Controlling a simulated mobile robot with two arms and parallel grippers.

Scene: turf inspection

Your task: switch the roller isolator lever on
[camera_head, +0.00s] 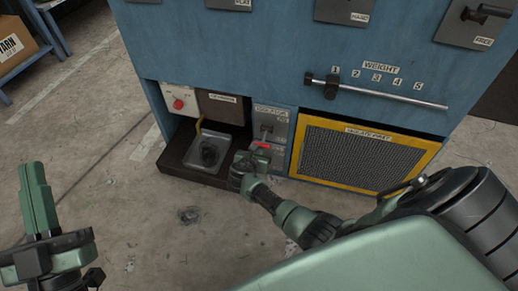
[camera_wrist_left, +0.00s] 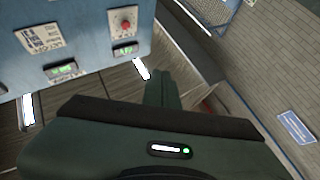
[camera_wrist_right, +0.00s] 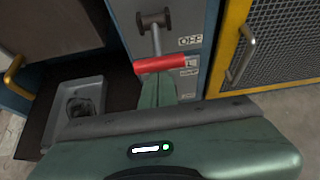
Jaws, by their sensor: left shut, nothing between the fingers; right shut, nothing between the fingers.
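The isolator panel (camera_head: 284,121) is a grey plate low on the blue machine. Its lever has a red cross grip (camera_head: 263,146). In the right wrist view the lever arm (camera_wrist_right: 156,42) hangs down from its dark pivot to the red grip (camera_wrist_right: 165,64), beside an OFF label (camera_wrist_right: 190,40). My right gripper (camera_head: 258,156) is shut and empty right at the grip. Its fingers (camera_wrist_right: 158,90) reach up to the grip's lower edge; their tips are hidden, and I cannot tell whether they touch. My left gripper (camera_head: 34,168) is shut and empty, far left over the floor.
Left of the panel are a recess with a grey tray (camera_head: 226,151), a brown box (camera_head: 222,107) and a red-knobbed white switch box (camera_head: 180,100). A yellow-framed mesh guard (camera_head: 434,155) with a handle (camera_wrist_right: 243,55) is close on the right. The floor in front is clear.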

